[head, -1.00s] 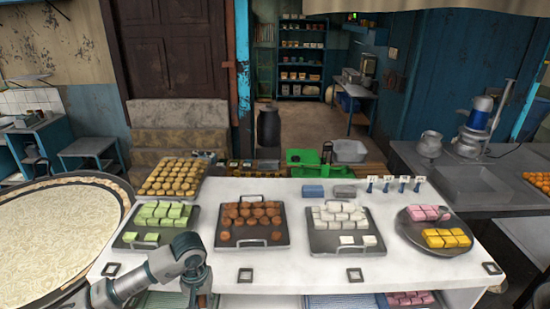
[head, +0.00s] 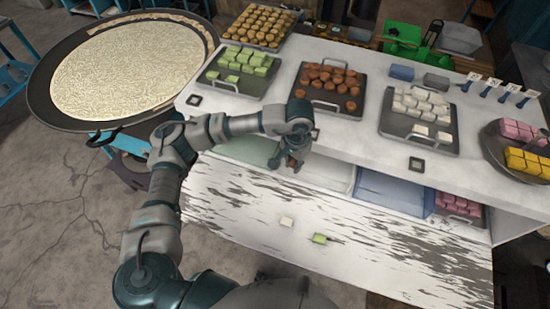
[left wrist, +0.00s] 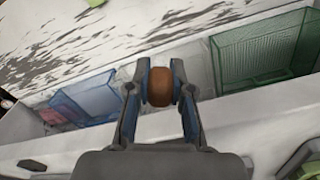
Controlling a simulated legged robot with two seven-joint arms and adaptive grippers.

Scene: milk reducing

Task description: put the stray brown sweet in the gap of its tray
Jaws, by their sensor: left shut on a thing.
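The brown sweet (left wrist: 160,88) is held between the two fingers of my left gripper (left wrist: 160,85), which is shut on it in the left wrist view. In the head view the left gripper (head: 289,163) hangs at the front edge of the white counter, below the tray of brown sweets. The sweet is mostly hidden there. The dark tray (head: 312,97) holds several round brown sweets towards its back, with bare tray at its front left. My left forearm passes in front of the counter left of this tray. My right gripper is not in view.
A green-sweet tray (head: 213,88) stands left, and a white-sweet tray (head: 397,126) right, of the brown tray. A round plate (head: 490,145) holds pink and yellow sweets. A shelf with bins (head: 395,192) lies under the counter (head: 350,142). A large pan (head: 50,105) stands left.

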